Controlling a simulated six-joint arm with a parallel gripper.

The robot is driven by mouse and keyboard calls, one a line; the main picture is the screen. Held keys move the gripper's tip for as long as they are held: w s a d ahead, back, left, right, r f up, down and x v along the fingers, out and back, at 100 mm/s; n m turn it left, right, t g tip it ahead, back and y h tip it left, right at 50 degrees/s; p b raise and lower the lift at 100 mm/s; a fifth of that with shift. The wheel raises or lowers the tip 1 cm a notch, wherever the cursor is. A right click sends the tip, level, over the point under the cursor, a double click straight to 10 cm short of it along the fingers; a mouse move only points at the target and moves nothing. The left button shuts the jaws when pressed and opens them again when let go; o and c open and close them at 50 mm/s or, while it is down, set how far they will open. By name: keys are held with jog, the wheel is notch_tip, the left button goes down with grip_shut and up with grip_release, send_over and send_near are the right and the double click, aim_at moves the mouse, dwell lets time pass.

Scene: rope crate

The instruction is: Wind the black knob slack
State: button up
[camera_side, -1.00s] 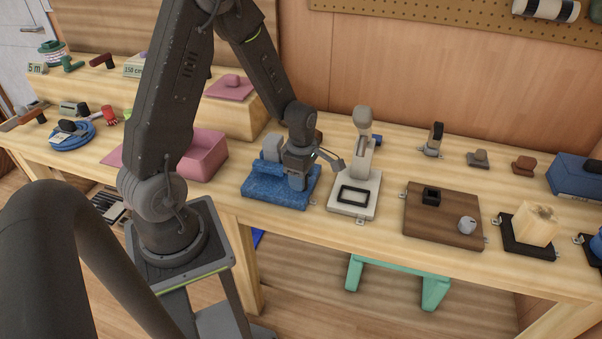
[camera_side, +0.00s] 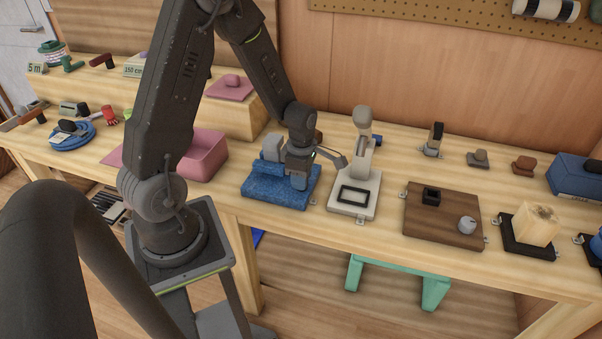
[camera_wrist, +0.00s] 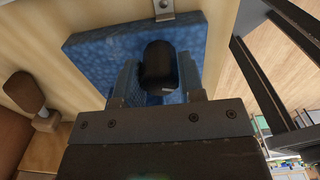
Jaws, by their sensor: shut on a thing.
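The black knob (camera_wrist: 158,66) is a dark rounded piece in the wrist view, between the two fingers of my gripper (camera_wrist: 157,80). The fingers are shut on it from either side. It stands over a mottled blue base (camera_wrist: 90,50), which also shows in the side view (camera_side: 262,190) near the front of the bench, with a blue-grey upright block (camera_side: 272,148) at its back. In the side view my gripper (camera_side: 299,182) points down over the right part of this base and hides the knob. Any rope at the knob is not visible.
A pale stand with a lever (camera_side: 360,192) is close on the right. A brown board (camera_side: 455,228) with a black socket and grey knob lies beyond it. A pink bin (camera_side: 205,155) is on the left. The bench's front edge is just before the blue base.

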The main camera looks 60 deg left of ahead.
jog(key=n, duration=0.5)
jog(key=shift+n, duration=0.7)
jog(key=n, duration=0.4)
jog(key=shift+f, duration=0.1)
jog(key=o, duration=0.9)
